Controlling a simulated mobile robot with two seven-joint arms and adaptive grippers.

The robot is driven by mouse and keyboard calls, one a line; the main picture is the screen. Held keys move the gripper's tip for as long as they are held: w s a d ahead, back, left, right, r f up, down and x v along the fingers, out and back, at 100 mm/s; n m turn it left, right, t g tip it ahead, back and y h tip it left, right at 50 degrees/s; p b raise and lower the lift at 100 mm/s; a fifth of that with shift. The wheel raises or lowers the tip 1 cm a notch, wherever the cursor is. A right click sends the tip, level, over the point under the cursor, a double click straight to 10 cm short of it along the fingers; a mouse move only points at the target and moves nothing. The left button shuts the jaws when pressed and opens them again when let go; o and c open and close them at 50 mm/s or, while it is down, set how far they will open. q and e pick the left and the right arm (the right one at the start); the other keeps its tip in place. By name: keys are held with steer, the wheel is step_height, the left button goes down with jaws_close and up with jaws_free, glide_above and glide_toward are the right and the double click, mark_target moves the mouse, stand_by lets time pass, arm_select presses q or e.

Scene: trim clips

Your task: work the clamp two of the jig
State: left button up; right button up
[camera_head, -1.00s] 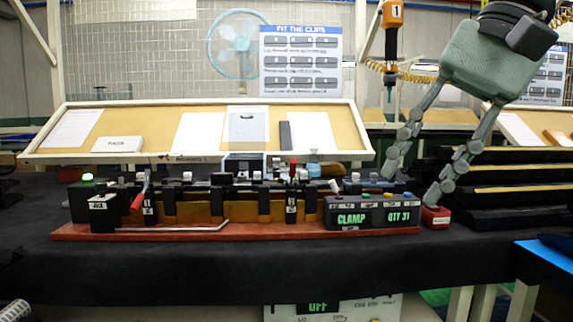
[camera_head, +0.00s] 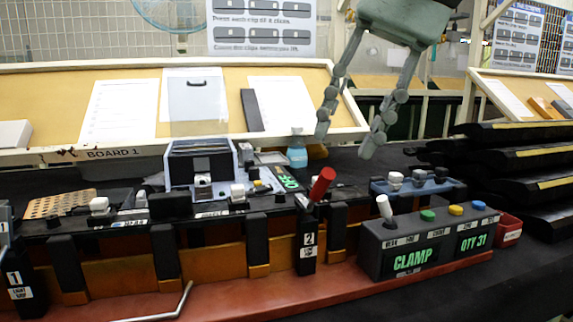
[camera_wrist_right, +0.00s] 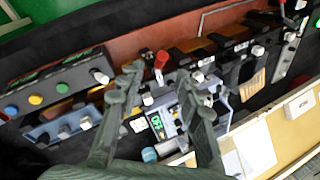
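Clamp two (camera_head: 307,240) is a black block marked 2 on the front of the jig, with a red-handled lever (camera_head: 321,184). The lever stands up, leaning right in the head view. The jig's red base (camera_head: 235,298) runs along the table. My right gripper (camera_head: 346,140) is open and empty, its two jointed fingers pointing down, above and right of the red handle in the picture. In the right wrist view the red handle (camera_wrist_right: 161,60) shows near the gap between the open fingertips (camera_wrist_right: 159,76), apart from them. My left gripper is not in view.
A control box (camera_head: 428,240) reading CLAMP and QTY 31 sits right of clamp two, with a white toggle and coloured buttons. A red bin (camera_head: 509,230) is at its right end. Clamp one (camera_head: 16,280) stands at far left. Black stacked trays (camera_head: 520,160) are at right.

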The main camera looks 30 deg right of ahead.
mark_target(323, 194)
steer(key=x, duration=0.6)
steer(key=shift+f, duration=0.15)
steer(key=shift+w+a+f, duration=0.25)
steer(key=shift+w+f, duration=0.05)
steer(key=shift+f, duration=0.35)
jaws_close()
